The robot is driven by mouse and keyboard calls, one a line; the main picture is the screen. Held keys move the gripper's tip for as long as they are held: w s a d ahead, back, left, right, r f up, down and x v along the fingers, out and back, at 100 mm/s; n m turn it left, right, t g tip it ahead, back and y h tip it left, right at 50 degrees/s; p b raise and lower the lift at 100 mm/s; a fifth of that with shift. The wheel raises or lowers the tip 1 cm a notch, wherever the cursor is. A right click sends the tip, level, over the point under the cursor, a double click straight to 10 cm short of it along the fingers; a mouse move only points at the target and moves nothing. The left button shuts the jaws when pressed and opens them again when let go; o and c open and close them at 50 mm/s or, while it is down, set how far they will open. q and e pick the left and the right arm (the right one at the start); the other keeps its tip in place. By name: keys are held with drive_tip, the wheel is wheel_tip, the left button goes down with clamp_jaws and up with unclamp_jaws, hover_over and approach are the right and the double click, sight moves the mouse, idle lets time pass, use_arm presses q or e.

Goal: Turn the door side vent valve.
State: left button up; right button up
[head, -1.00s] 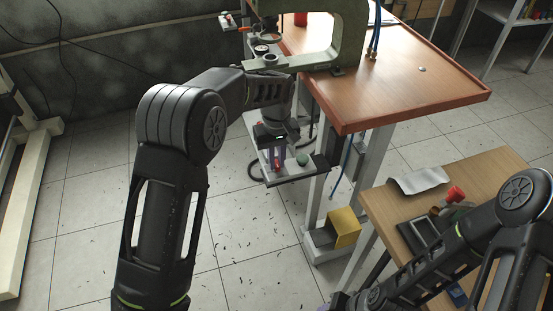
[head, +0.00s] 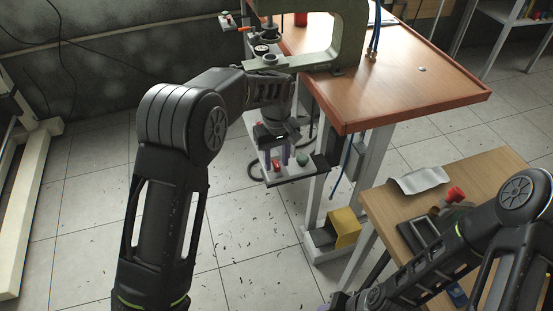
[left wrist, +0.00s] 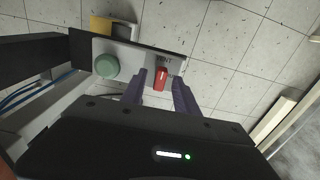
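The vent valve's red lever (left wrist: 161,78) stands on a light panel (left wrist: 128,52), beside lettering that seems to read VENT, partly covered. A round green button (left wrist: 107,66) is on the same panel, left of the lever in the left wrist view. The panel's green button (head: 302,159) and red lever (head: 276,165) also show in the head view. My left gripper (left wrist: 160,80) is open, with one purple finger on each side of the lever and small gaps visible. In the head view my left gripper (head: 276,158) points down at the panel. My right gripper is mostly cut off at the bottom edge.
The panel sits under the green press frame (head: 345,35) beside the wooden table (head: 390,85). A lower bench (head: 385,205) with loose parts is at the right. Blue hoses (head: 347,150) hang nearby.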

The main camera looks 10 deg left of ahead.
sight(276, 163)
use_arm(q)
wheel_tip(276, 163, up, 8)
drive_tip(key=shift+f, duration=0.1)
idle(0.4)
idle(0.5)
